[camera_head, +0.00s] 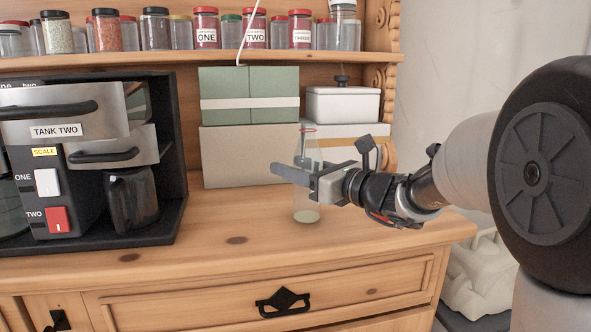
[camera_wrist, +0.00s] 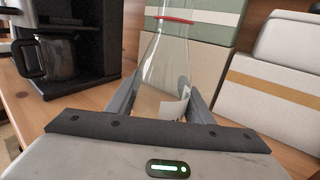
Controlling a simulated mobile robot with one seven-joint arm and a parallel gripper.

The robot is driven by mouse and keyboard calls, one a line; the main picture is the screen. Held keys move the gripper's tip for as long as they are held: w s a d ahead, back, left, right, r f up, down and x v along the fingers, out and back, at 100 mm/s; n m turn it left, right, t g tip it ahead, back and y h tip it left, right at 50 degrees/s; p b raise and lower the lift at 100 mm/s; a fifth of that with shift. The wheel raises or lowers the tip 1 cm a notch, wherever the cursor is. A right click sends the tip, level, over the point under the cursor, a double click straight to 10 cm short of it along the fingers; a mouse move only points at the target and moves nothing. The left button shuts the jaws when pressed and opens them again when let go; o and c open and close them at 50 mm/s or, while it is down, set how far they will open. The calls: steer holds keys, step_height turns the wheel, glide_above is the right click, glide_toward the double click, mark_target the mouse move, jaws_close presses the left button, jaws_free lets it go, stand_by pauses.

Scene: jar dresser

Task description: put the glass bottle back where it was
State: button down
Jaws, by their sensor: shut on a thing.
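The glass bottle (camera_head: 307,207) is clear, with a narrow neck and a red ring near its top. It is upright over the right part of the dresser top (camera_head: 220,225); I cannot tell whether its base touches the wood. My gripper (camera_head: 296,176) reaches in from the right and is shut on the bottle's body. In the wrist view the bottle (camera_wrist: 165,65) stands between my two fingers (camera_wrist: 160,105), with a small pale label low on its side. Its base is hidden there by my gripper.
A dark coffee machine (camera_head: 60,180) with a glass pot (camera_head: 131,200) stands at the left. Beige and green boxes (camera_head: 248,110) and a white lidded box (camera_head: 342,104) are behind the bottle. A shelf of jars (camera_head: 205,28) is above. The dresser top's front is clear.

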steer(key=shift+f, duration=0.2)
steer(key=c, duration=0.9)
jaws_free()
steer(key=shift+r, duration=0.1)
